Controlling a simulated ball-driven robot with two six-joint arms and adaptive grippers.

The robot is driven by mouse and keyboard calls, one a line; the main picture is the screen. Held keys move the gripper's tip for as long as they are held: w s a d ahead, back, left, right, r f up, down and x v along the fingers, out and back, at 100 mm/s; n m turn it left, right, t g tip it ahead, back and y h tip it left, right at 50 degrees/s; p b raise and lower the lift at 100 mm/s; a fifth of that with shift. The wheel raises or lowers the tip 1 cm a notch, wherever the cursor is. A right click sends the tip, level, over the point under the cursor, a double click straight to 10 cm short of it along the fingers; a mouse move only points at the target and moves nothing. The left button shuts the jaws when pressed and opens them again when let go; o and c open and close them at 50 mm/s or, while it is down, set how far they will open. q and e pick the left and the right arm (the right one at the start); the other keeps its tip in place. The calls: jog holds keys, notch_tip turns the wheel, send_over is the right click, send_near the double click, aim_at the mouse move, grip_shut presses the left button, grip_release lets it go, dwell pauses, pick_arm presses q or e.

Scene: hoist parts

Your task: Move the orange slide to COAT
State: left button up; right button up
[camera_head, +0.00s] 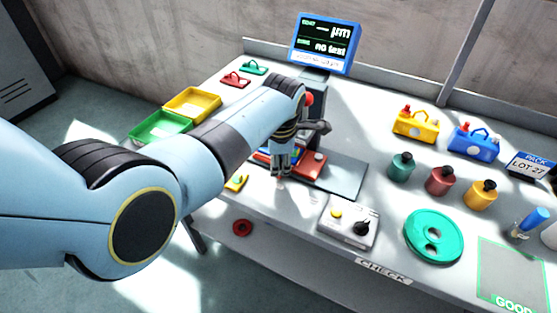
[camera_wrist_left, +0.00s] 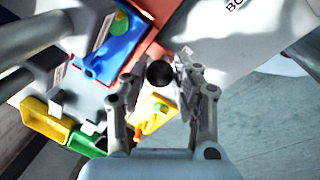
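My left gripper (camera_head: 281,172) points down over the gauge stand on the table; it also shows in the left wrist view (camera_wrist_left: 160,70). Its two fingers are apart, with a dark round knob (camera_wrist_left: 159,74) seen between the tips; I cannot tell whether they touch it. A yellow-orange piece (camera_wrist_left: 155,115) shows behind the fingers in the wrist view, partly hidden. I cannot tell whether it is the orange slide. No COAT mark is clearly readable. The screen (camera_head: 325,45) stands above the stand. My right gripper is not in view.
A red block (camera_head: 311,170) is beside the fingers. A control box (camera_head: 347,222) with a black knob stands in front. Yellow (camera_head: 193,104) and green (camera_head: 160,127) trays lie at the left. Bottles and a teal disc (camera_head: 434,236) stand at the right.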

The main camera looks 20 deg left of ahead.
pick_arm(q)
jog(key=o, duration=0.4)
jog(key=r, duration=0.2)
jog(key=s+r, duration=0.1)
jog(key=r, duration=0.4)
jog(key=shift+s+d+r, duration=0.15)
jog(key=shift+d+r, duration=0.05)
jog(key=shift+d, duration=0.15)
